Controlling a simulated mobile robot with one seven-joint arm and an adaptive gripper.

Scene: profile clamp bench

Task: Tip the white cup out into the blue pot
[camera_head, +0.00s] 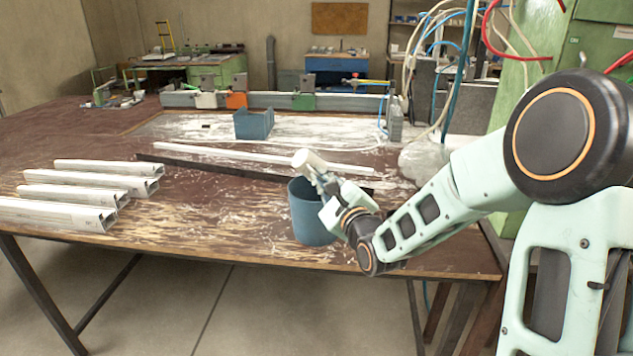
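The white cup (306,161) is tilted over on its side above the blue pot. My gripper (322,180) is at the cup and appears shut on it. The blue pot (310,220) stands upright near the front edge of the table. My gripper and wrist cover part of the pot's rim and right side. The inside of the pot and the inside of the cup are hidden from this view.
Several pale metal profiles (80,195) lie on the worn table (215,215) at left. A long white bar (250,155) and a dark strip lie behind the pot. A blue-grey open box (253,124) stands farther back. The table left of the pot is clear.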

